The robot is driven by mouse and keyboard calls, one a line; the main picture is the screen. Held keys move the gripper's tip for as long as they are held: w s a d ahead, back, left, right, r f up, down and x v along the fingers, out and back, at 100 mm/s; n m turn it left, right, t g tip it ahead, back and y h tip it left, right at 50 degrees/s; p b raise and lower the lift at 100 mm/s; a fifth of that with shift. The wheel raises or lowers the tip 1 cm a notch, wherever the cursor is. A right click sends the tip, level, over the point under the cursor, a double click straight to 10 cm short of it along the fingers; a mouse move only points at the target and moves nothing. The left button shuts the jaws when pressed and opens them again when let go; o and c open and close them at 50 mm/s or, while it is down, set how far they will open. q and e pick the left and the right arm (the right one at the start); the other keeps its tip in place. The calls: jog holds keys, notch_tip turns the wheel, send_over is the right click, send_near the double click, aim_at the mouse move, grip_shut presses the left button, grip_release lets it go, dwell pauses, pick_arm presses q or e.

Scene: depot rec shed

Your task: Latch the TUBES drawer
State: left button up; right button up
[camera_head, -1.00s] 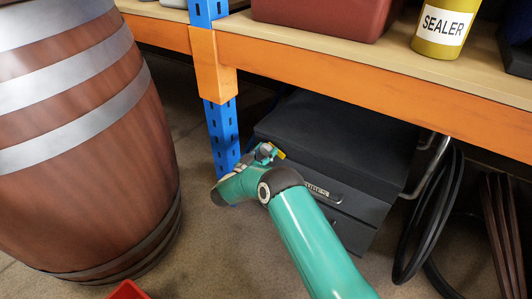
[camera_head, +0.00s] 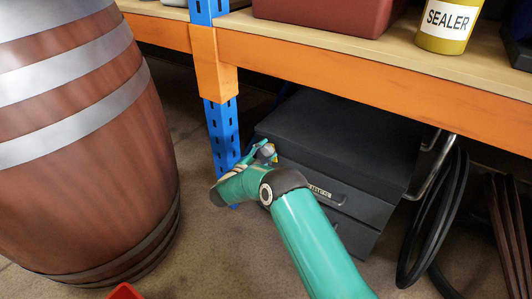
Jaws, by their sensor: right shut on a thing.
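The dark grey drawer cabinet (camera_head: 345,120) stands on the floor under the bench. A drawer front with a small pale label (camera_head: 320,192) on its handle faces me; the lettering is too blurred to read now. My right arm comes in from below and covers the left part of the drawer fronts. My right gripper (camera_head: 267,152) is at the cabinet's upper left front corner. It is shut on a small yellow piece, perhaps a latch, mostly hidden by the fingers. My left gripper is not in view.
A blue upright (camera_head: 222,135) stands just left of the gripper, under the orange bench beam (camera_head: 370,85). A wooden barrel (camera_head: 80,180) fills the left. Black hose coils (camera_head: 430,210) hang right of the cabinet. A red object (camera_head: 124,291) shows at the bottom edge.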

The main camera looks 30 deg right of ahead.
jog(key=shift+d+r+m, duration=0.1)
jog(key=shift+d+m, duration=0.05)
jog(key=shift+m, duration=0.55)
jog(key=shift+d+r+m, duration=0.1)
jog(key=shift+m, duration=0.6)
jog(key=o, duration=1.1)
jog(key=shift+f, duration=0.15)
jog(key=shift+o, duration=0.2)
jog(key=shift+a, duration=0.1)
jog(key=shift+a, duration=0.15)
jog(key=shift+a+f, duration=0.1)
jog(key=shift+a, duration=0.15)
jog(key=v, duration=1.1)
jog(key=shift+s+a, duration=0.1)
